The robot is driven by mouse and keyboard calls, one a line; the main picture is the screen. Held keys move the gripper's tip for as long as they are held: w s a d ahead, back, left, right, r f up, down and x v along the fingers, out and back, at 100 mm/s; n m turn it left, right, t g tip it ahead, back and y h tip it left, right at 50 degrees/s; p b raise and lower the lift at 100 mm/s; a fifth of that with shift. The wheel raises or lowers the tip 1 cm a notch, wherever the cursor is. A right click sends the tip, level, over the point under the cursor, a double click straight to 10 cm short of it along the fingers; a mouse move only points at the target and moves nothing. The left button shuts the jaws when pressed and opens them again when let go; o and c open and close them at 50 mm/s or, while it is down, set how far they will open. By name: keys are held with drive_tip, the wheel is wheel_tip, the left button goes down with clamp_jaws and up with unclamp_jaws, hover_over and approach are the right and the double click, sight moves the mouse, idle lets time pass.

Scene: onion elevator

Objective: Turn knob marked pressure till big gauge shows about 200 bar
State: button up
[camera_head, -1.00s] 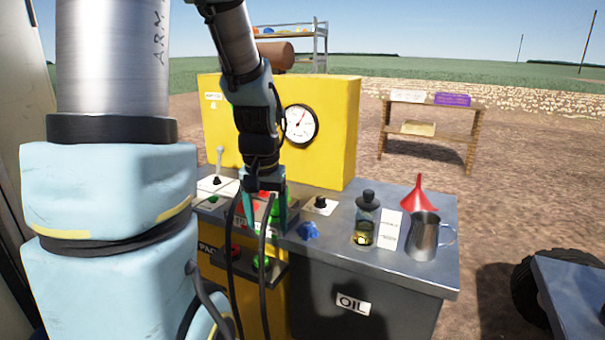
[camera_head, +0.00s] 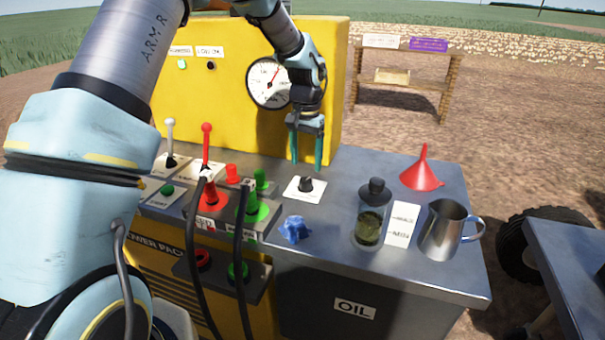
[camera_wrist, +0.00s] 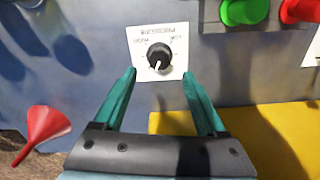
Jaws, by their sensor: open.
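The black knob (camera_head: 306,184) sits on a white label plate on the grey bench top.
Red and green hose couplings (camera_head: 256,208) and two levers (camera_head: 205,150) stand left of the knob. A blue rag (camera_head: 294,229), an oil jar (camera_head: 370,215), a metal jug (camera_head: 443,230) and a red funnel (camera_head: 423,172) are in front and right. The yellow panel (camera_head: 220,110) rises behind.

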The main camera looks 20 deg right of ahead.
sight(306, 179)
wheel_tip(306, 179, down, 6)
drive_tip(key=shift+s+f+p, duration=0.1)
drive_tip(key=shift+f+p, duration=0.05)
drive_tip(key=shift+p, duration=0.55)
clamp_jaws()
